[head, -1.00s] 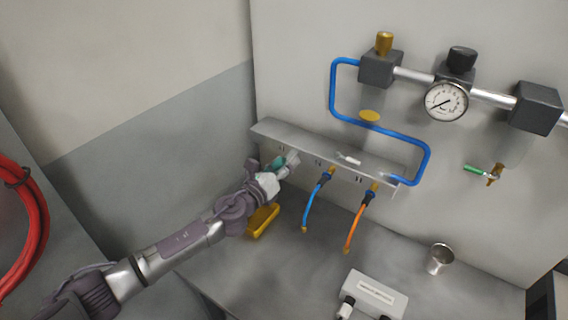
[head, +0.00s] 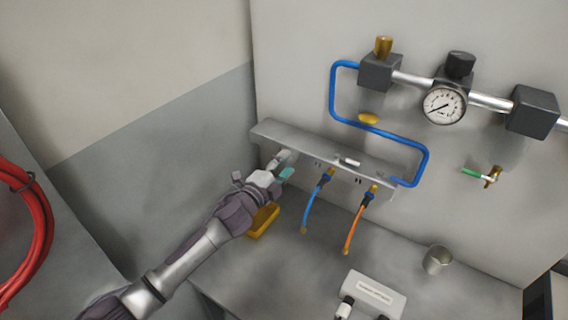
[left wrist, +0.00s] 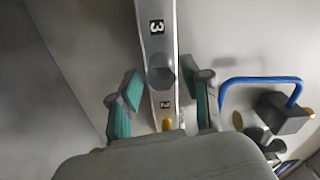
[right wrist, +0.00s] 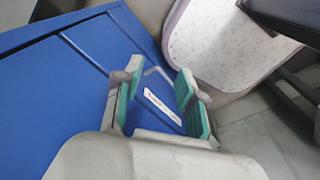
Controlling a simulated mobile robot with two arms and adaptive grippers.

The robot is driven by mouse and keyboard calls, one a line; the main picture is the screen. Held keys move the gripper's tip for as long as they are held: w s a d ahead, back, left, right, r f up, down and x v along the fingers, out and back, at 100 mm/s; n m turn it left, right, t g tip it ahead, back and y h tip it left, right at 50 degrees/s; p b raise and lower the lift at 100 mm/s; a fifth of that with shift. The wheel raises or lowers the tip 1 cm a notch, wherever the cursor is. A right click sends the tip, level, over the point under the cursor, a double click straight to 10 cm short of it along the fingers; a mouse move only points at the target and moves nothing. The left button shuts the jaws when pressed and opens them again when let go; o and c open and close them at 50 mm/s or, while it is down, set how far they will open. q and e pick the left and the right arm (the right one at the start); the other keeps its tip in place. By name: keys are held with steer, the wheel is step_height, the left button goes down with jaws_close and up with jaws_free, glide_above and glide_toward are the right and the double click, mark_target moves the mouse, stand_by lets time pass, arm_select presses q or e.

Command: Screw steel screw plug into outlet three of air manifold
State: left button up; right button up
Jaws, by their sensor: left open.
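The air manifold (head: 385,172) is a grey bar along the wall; the left wrist view shows it with labels 3 and 2 (left wrist: 143,12). A grey steel cylinder, seemingly the screw plug (left wrist: 161,72), sticks out at the outlet by label 3. I cannot tell how deep it sits. My left gripper (head: 283,165) is at the manifold's left end. In its wrist view the gripper (left wrist: 165,98) is open, with green-padded fingers apart on both sides of the plug, not visibly touching it. My right gripper (right wrist: 158,98) is open and empty over a blue surface.
Blue (head: 311,205) and orange (head: 355,222) hoses hang from outlets right of my left gripper. A yellow object (head: 263,221) lies below it. A metal cup (head: 438,260) and a white box (head: 374,293) stand on the bench. A blue pipe (head: 333,95) and gauge (head: 444,105) are above.

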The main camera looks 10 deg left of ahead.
arm_select(q)
steer(key=n+p, duration=0.2)
steer(key=n, duration=0.5)
steer(key=shift+r, duration=0.2)
steer(key=n, duration=0.2)
steer(key=shift+f+n, duration=0.15)
steer(key=shift+n, duration=0.15)
steer(key=n+p, duration=0.1)
steer(key=n, duration=0.5)
steer(key=shift+p, duration=0.35)
steer(key=n, duration=0.6)
steer(key=shift+b, duration=0.35)
